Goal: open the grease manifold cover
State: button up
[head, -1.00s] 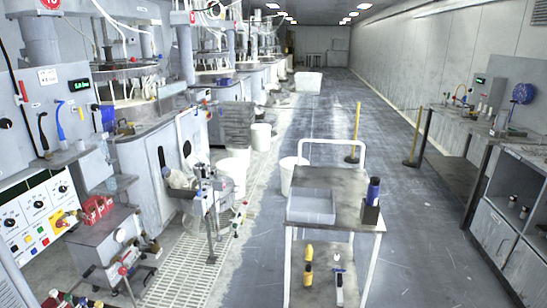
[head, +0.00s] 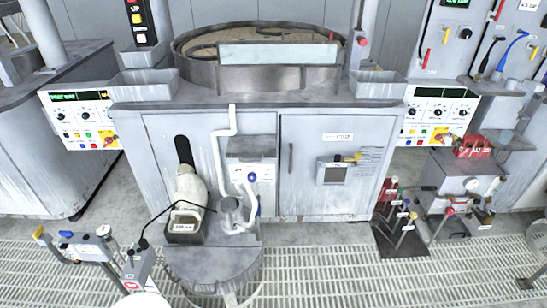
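No part is clearly labelled as the grease manifold cover. A small grey box with a dark square face (head: 334,173) is on the right cabinet door (head: 303,140) under the round platen (head: 260,75). A yellow fitting (head: 350,158) and several thin lines are at the box's upper right. I cannot tell whether this box is the manifold or whether it has a closed cover. A grey box (head: 250,147) with a label below it is on the cabinet front to the left. My gripper is not in view.
A round grey drum (head: 213,268) with a pump (head: 230,212) and a white jug (head: 188,190) stand before the cabinet. A valve stand (head: 400,222) and small cart (head: 458,190) are at right. Another stand (head: 95,247) is at lower left. Grating (head: 330,270) before the right door looks clear.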

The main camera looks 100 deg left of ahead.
aim_at(239, 146)
jog(key=u, duration=3.9)
jog(key=i, duration=1.4)
jog(key=z, duration=0.05)
